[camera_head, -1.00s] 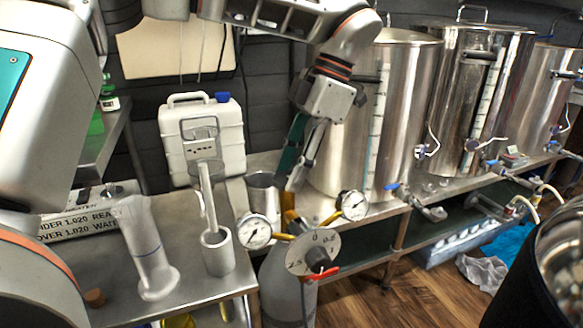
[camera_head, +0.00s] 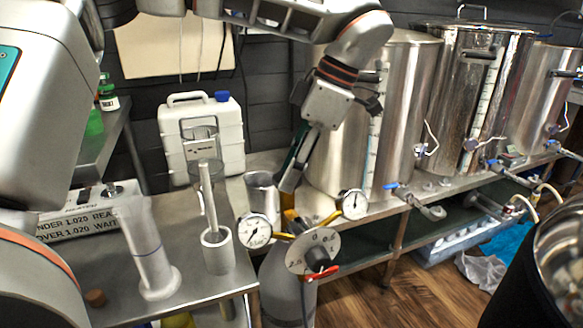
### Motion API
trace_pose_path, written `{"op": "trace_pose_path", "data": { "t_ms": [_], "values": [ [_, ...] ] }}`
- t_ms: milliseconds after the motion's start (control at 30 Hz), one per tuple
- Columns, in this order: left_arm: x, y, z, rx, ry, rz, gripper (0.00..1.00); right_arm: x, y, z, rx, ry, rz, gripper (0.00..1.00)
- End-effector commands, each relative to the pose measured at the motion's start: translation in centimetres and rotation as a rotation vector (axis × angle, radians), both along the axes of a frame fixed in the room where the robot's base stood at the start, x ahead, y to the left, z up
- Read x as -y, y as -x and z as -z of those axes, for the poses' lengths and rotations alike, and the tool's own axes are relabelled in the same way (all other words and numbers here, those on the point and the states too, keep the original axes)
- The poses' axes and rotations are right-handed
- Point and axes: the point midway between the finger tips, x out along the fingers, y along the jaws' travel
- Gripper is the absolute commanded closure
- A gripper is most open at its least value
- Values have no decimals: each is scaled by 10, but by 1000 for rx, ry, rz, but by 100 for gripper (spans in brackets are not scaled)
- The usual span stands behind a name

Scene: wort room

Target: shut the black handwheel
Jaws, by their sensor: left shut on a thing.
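A gas cylinder (camera_head: 289,282) stands at the front edge of the bench, with a brass fitting, two round gauges and a numbered grey dial (camera_head: 312,251) with a red lever. My left gripper (camera_head: 286,190) reaches down from above to the top of the brass fitting. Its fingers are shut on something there. The black handwheel cannot be made out; the fingers cover the place above the brass fitting. The left gauge (camera_head: 254,231) and the right gauge (camera_head: 353,204) flank the fitting. My right gripper is not in view.
A white jerrycan (camera_head: 203,135) is behind. Steel kettles (camera_head: 405,110) line the right bench. Open wooden floor (camera_head: 360,300) lies at lower right.

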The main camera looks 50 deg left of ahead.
Motion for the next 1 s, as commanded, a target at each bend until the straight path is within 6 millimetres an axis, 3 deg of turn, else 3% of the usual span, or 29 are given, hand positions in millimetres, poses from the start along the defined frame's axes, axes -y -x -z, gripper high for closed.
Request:
{"op": "trace_pose_path", "data": {
  "t_ms": [167,200,233,667,1000],
  "values": [
    [0,1,3,-7,1,2,85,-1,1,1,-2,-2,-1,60],
    [0,1,3,-7,1,2,53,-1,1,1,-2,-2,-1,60],
    [0,1,3,-6,1,1,47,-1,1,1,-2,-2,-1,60],
    [1,-1,-3,-1,1,1,47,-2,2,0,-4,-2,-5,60],
    [14,-13,-43,-2,2,-1,47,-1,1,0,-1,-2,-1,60]
  ]
}}
